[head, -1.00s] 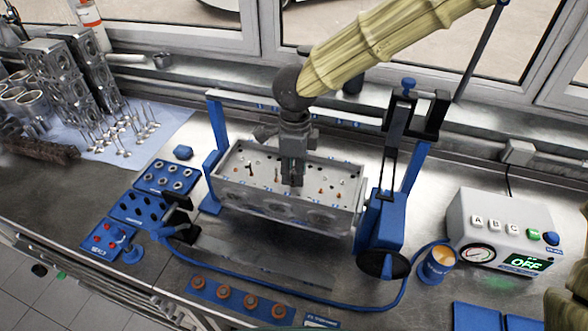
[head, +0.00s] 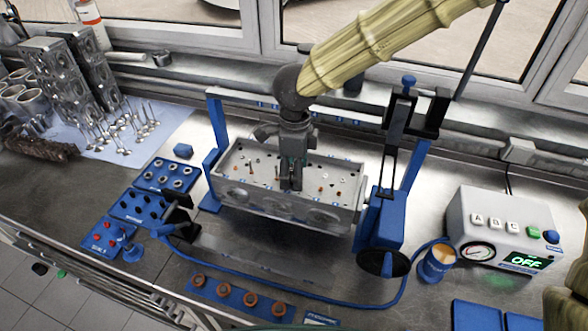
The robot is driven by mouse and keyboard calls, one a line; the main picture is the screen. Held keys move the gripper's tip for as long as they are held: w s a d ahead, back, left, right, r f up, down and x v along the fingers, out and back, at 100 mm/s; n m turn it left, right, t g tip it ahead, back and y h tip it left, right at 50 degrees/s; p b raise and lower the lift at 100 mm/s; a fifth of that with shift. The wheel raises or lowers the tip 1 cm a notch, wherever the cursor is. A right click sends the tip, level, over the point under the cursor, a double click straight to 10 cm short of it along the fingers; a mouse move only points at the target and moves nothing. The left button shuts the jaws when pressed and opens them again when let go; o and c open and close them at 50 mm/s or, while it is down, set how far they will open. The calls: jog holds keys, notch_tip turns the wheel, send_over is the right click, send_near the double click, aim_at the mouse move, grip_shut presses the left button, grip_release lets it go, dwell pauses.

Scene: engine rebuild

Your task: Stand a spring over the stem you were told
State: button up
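My gripper (head: 291,184) points straight down into the open top of the grey metal cylinder head (head: 235,193), near its middle. Its fingers look close together, but the view is too small to show whether they hold a spring. Small stems and copper-coloured bits stand inside the head on both sides of the fingers, among them a thin stem (head: 250,168) to the left. The fingers hide the spot below them. Several ring-like metal parts, possibly springs, sit in a blue tray (head: 152,190) at left.
A blue stand with a tall lever (head: 378,225) rises at the head's right. A blue hose (head: 340,306) curves in front. Brown rings sit on a blue strip (head: 210,292). A control box (head: 470,215) reads OFF at right. Valves stand on a cloth (head: 170,118) at back left.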

notch_tip(320, 180, up, 12)
jog(key=shift+d, duration=0.15)
dwell(0.5)
